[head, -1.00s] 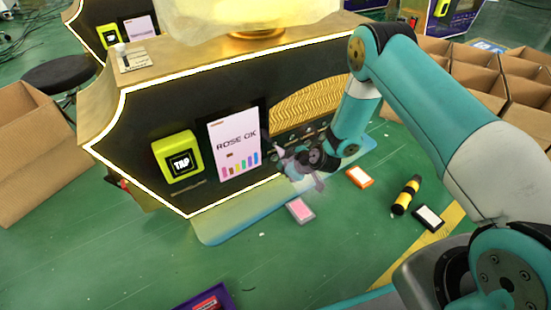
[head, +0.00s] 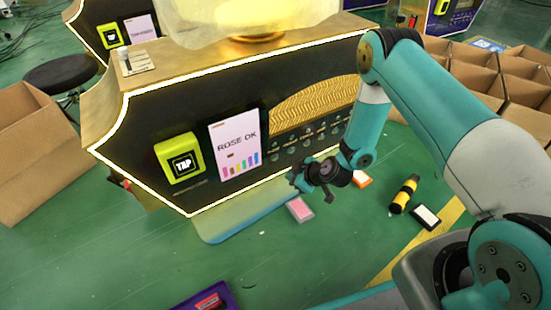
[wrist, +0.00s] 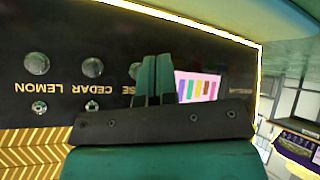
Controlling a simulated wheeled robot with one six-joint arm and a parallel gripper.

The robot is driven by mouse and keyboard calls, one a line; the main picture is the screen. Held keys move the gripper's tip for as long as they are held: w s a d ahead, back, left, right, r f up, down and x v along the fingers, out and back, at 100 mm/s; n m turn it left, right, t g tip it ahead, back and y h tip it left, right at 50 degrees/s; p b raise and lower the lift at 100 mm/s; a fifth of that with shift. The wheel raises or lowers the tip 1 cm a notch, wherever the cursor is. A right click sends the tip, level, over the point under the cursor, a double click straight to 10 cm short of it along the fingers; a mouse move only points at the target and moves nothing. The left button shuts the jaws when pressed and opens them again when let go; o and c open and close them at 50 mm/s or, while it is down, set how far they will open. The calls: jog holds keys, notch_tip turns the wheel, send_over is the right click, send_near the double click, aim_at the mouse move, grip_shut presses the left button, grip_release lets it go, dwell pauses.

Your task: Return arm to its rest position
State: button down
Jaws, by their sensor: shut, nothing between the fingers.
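My gripper (head: 312,188) is in front of the vending machine (head: 150,140), low and right of its screen in the head view. In the wrist view my gripper (wrist: 155,80) has its two fingers together with nothing between them. The machine's screen (head: 236,143) reads "ROSE OK" above coloured bars. A row of round buttons (head: 307,132) runs to the right of the screen. The wrist view shows the buttons (wrist: 92,67) labelled CEDAR and LEMON, with another label partly hidden by the fingers. My gripper looks apart from the machine's face.
A yellow TAP reader (head: 179,160) is left of the screen. A pink card (head: 300,209), an orange card (head: 362,179), a yellow-black cylinder (head: 404,194) and a white-and-black card (head: 425,218) lie below and right. Cardboard boxes (head: 30,155) stand left, and others (head: 480,75) at right.

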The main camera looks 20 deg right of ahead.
jog(key=shift+r, duration=0.1)
dwell(0.3)
jog(key=s+a+r+g+y+p, duration=0.1)
jog(key=s+a+r+p, duration=0.2)
jog(key=r, duration=0.9)
jog(key=s+a+r+g+p, duration=0.15)
jog(key=r+p, duration=0.25)
jog(key=r, duration=0.8)
jog(key=s+a+r+g+y+p, duration=0.15)
jog(key=a+r+p, duration=0.25)
jog(key=r, duration=0.8)
jog(key=s+d+r+m+g+h+p, duration=0.15)
jog(key=s+r+p, duration=0.35)
jog(key=s+r, duration=0.65)
jog(key=s+d+r+m+g+h+p, duration=0.15)
jog(key=s+r+p, duration=0.35)
jog(key=s+r, duration=0.7)
notch_tip(320, 180, up, 38)
jog(key=p, duration=3.7)
jog(key=shift+w+m+g, duration=0.3)
jog(key=shift+m+g, duration=0.1)
jog(key=shift+a+r+h, duration=0.1)
jog(key=shift+h, duration=0.15)
